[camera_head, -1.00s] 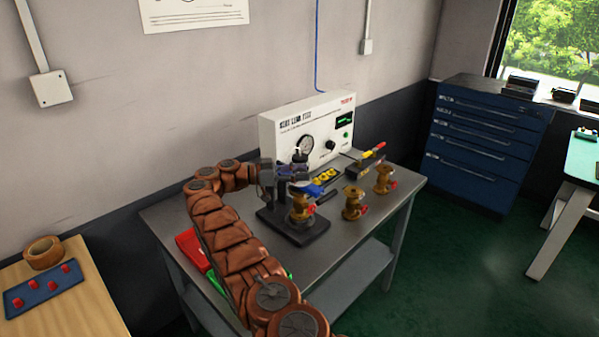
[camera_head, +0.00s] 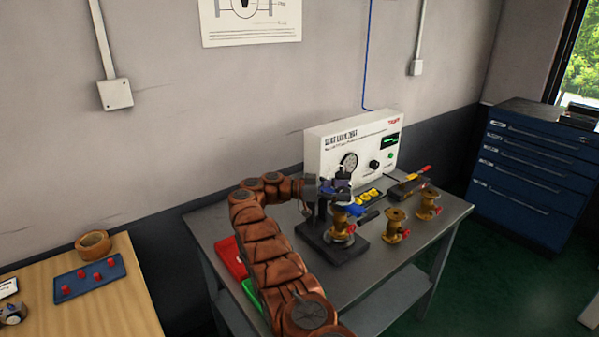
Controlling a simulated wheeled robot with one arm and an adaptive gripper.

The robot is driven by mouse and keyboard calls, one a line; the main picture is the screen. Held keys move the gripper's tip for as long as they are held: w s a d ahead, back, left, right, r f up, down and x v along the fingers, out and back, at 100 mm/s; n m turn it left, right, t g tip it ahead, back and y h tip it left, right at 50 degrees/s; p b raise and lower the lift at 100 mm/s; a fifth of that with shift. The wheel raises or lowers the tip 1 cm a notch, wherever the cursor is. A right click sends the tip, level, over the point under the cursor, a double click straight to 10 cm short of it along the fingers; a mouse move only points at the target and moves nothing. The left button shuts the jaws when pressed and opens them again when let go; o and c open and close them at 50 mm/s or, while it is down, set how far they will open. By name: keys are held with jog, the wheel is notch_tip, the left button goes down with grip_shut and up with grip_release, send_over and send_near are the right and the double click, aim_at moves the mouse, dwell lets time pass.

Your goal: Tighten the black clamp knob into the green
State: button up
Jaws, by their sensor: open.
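A black clamp stand (camera_head: 325,250) stands on the grey metal bench, with a brass valve (camera_head: 341,226) in it. My arm reaches in from the front left, and my gripper (camera_head: 340,188) is at the top of the stand, above the valve. The gripper is open. The black clamp knob cannot be told apart from the dark gripper parts there, and I cannot tell whether the fingers are around it or touching it. No green mark for the knob can be made out at this size.
A white leak test box (camera_head: 340,148) with a gauge stands behind the stand. Two loose brass valves (camera_head: 396,226) (camera_head: 428,203) stand to the right. Red (camera_head: 232,257) and green (camera_head: 251,291) bins sit at the bench's left, partly behind my arm. The bench's front right is clear.

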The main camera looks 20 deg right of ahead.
jog(key=shift+a+f+n+t+h+b, duration=0.15)
jog(key=shift+n+t+h+b, duration=0.35)
jog(key=shift+b, duration=0.8)
jog(key=n+t+b, duration=0.2)
jog(key=t+b, duration=0.1)
jog(key=b, duration=0.3)
jog(key=n+t+h+b, duration=0.1)
jog(key=n+t+b, duration=0.1)
jog(key=b, duration=0.5)
jog(key=shift+f+t, duration=0.15)
jog(key=shift+t, duration=0.65)
jog(key=n+t+b, duration=0.2)
jog(key=t+b, duration=0.1)
jog(key=b, duration=0.5)
jog(key=n+t+y+b, duration=0.1)
jog(key=n+t+b, duration=0.1)
jog(key=b, duration=0.7)
jog(key=shift+d+t, duration=0.2)
jog(key=shift+t, duration=0.7)
